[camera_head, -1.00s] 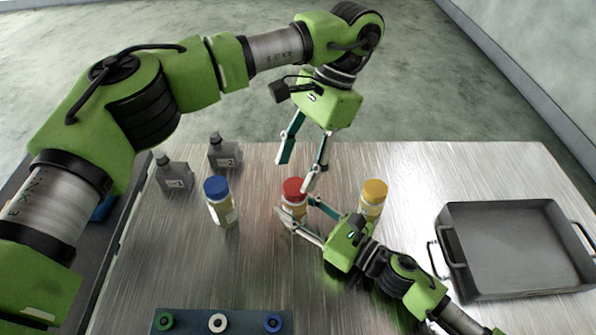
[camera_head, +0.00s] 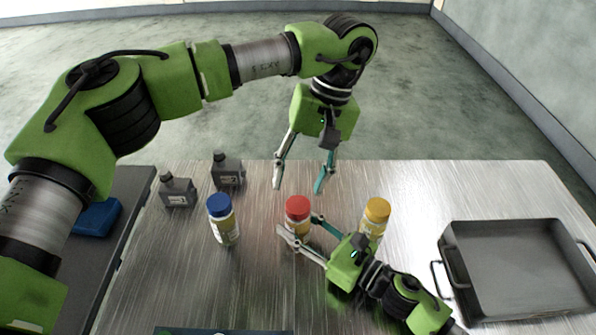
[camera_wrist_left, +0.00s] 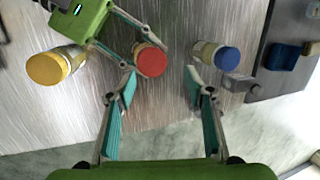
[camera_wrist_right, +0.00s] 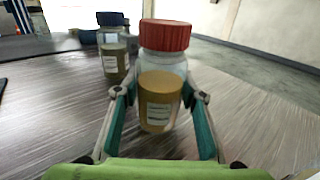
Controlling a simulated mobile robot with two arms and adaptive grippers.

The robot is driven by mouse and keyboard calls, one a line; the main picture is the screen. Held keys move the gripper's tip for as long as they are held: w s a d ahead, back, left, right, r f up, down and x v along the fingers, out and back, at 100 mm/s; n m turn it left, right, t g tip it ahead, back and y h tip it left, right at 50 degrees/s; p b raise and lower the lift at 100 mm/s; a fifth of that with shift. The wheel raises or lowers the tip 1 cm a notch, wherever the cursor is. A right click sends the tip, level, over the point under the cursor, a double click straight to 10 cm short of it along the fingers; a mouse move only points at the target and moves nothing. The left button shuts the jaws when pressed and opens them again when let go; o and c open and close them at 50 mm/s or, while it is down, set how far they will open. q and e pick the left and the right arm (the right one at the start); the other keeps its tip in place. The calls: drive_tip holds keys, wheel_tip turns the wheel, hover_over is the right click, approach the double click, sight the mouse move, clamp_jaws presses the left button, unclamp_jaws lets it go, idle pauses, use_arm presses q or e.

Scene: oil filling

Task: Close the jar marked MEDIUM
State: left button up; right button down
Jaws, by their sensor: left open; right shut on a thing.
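A jar with a red lid (camera_head: 298,205) stands upright mid-table; it shows close in the right wrist view (camera_wrist_right: 165,38). The lid sits on the jar's mouth; I cannot tell how tightly. My right gripper (camera_wrist_right: 160,98) is shut on the jar's body, with fingers on both sides. My left gripper (camera_head: 299,188) is open and empty, pointing down, above and behind the red lid. In the left wrist view the red lid (camera_wrist_left: 150,60) lies beyond the open fingers. Jars with a blue lid (camera_head: 220,208) and a yellow lid (camera_head: 377,210) stand either side. No size marking is readable.
Two grey bottles (camera_head: 177,191) (camera_head: 228,172) stand at the back left. A dark metal tray (camera_head: 520,223) with handles sits at the right. A dark strip (camera_head: 225,332) shows at the front edge. The front left tabletop is clear.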

use_arm(q)
drive_tip(key=n, duration=0.6)
drive_tip(key=shift+w+r+h, duration=0.1)
drive_tip(key=shift+r+h, duration=0.1)
drive_tip(key=shift+h, duration=0.1)
drive_tip(key=n, duration=0.3)
drive_tip(key=shift+a+r+n, duration=0.1)
drive_tip(key=shift+r+n, duration=0.05)
drive_tip(key=shift+n, duration=0.15)
drive_tip(key=n, duration=0.5)
drive_tip(key=shift+r+n+t+h, duration=0.15)
drive_tip(key=shift+n+t+h, duration=0.15)
drive_tip(key=shift+t, duration=0.1)
drive_tip(key=n, duration=0.5)
drive_tip(key=shift+r, duration=0.15)
drive_tip(key=n, duration=0.4)
drive_tip(key=shift+a+r+h, duration=0.1)
drive_tip(key=shift+h, duration=0.2)
drive_tip(key=n, duration=0.5)
drive_tip(key=shift+s+r+n+t, duration=0.2)
drive_tip(key=shift+s+n+t, duration=0.1)
drive_tip(key=shift+n, duration=0.1)
drive_tip(key=n, duration=0.5)
drive_tip(key=shift+s+r+h, duration=0.15)
drive_tip(key=shift+s+h, duration=0.05)
drive_tip(key=shift+h, duration=0.2)
drive_tip(key=n, duration=0.5)
drive_tip(key=shift+s+r, duration=0.1)
drive_tip(key=shift+s, duration=0.1)
